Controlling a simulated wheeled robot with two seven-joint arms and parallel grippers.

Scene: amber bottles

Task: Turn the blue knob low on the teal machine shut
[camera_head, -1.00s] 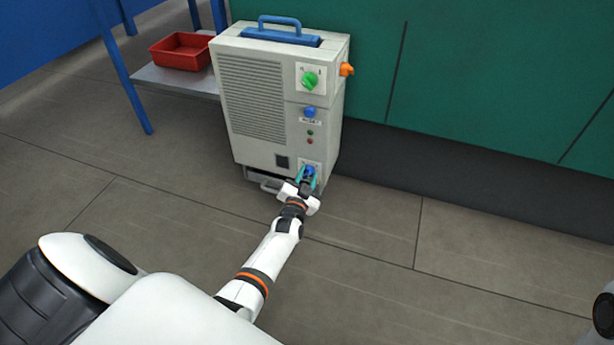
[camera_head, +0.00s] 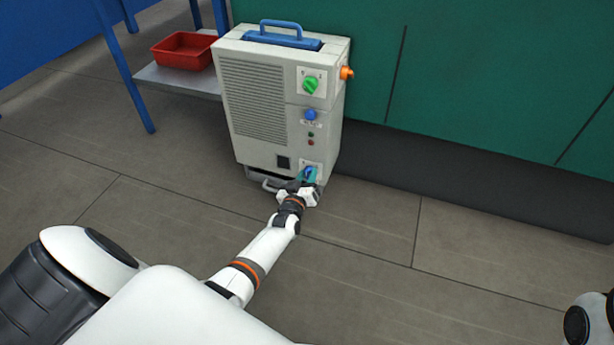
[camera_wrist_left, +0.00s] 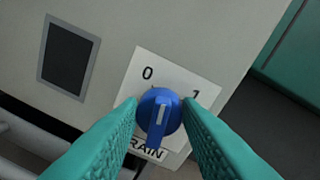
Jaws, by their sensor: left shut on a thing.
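The machine (camera_head: 255,145) is a light grey box, not teal, standing on the floor. Its low blue knob (camera_wrist_left: 160,112) sits on a white plate marked 0 and 1, with a partly covered word ending in "RAIN" below. In the head view the knob (camera_head: 309,173) is at the machine's lower right front. My left gripper (camera_head: 308,180) is shut on it, with teal fingers (camera_wrist_left: 160,125) on both sides in the left wrist view. My right gripper is out of view.
Higher on the machine are a green knob (camera_head: 311,85), an orange knob (camera_head: 347,72), a blue button (camera_head: 310,115) and a blue top handle (camera_head: 281,28). A red tray (camera_head: 183,50) sits on a shelf at left. A green wall stands behind.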

